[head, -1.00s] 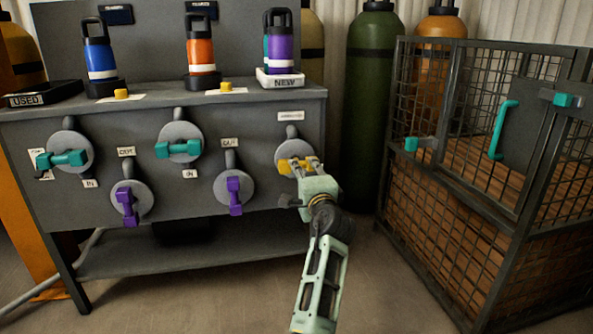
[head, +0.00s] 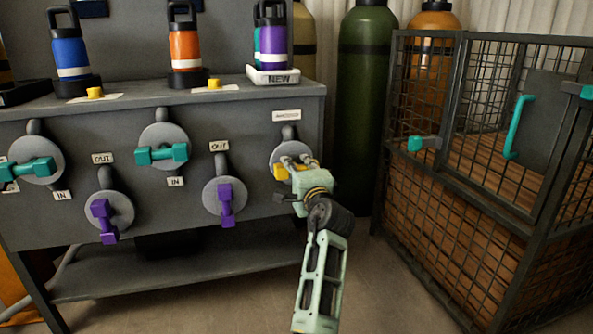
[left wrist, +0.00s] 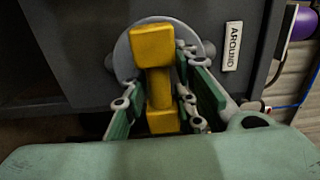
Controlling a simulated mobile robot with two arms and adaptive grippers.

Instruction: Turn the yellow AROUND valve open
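The yellow AROUND valve handle (head: 280,172) sits on a round grey plate at the right end of the bench front. In the head view my left gripper (head: 297,162) covers much of it. In the left wrist view the handle (left wrist: 159,85) is a bar with blocky ends, lying lengthwise between the fingers of my left gripper (left wrist: 160,95). One finger is on each side and they stand apart. The right finger is very close to the handle; a small gap shows on the left. Firm contact cannot be made out. My right gripper is not in view.
The AROUND label (left wrist: 232,48) is beside the plate. Teal (head: 162,154) and purple (head: 226,204) valve handles are to the left on the bench (head: 140,105). Bottles stand on top. A mesh cage (head: 440,215) stands at right, with bare floor between.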

